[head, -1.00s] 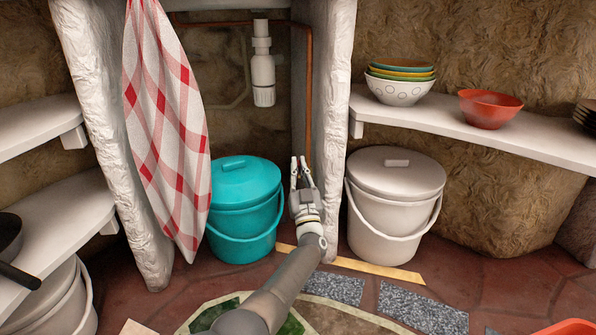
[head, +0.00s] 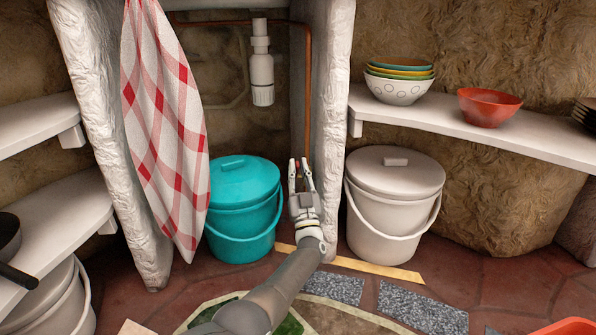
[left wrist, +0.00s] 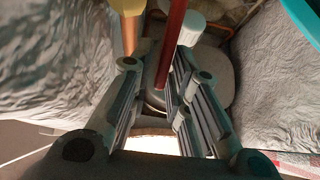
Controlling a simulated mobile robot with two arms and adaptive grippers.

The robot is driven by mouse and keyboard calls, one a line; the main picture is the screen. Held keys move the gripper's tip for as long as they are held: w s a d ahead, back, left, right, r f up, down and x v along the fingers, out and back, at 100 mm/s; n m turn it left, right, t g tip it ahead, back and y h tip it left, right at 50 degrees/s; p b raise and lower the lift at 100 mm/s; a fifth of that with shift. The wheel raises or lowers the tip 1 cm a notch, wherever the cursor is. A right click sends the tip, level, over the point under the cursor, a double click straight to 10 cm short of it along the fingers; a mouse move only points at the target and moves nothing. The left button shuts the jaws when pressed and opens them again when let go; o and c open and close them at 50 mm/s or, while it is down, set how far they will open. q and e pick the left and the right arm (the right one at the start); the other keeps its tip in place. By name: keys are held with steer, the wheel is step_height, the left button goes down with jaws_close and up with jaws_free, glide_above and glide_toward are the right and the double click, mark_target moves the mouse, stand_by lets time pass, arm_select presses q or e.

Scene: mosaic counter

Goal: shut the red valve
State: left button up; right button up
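The red valve shows in the left wrist view as a narrow red handle (left wrist: 173,40), running down from the top edge into the gap between my fingers. A copper pipe (left wrist: 129,34) with a yellow fitting (left wrist: 126,6) is left of it. My left gripper (left wrist: 157,66) is open, its fingers on either side of the handle; I cannot tell whether either touches it. In the head view, the left gripper (head: 299,172) is under the counter, beside the right pillar, with only a speck of red between its fingertips. My right gripper is in neither view.
A teal lidded bucket (head: 245,205) stands left of the gripper. A white pillar (head: 331,110) and a white bucket (head: 393,195) are to the right. A checked cloth (head: 168,130) hangs at left. A white drain trap (head: 261,75) is above, behind.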

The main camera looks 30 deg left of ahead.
arm_select(q)
steer(key=v, duration=0.7)
steer(key=shift+s, duration=0.15)
steer(key=shift+d+f, duration=0.1)
steer(key=shift+f, duration=0.05)
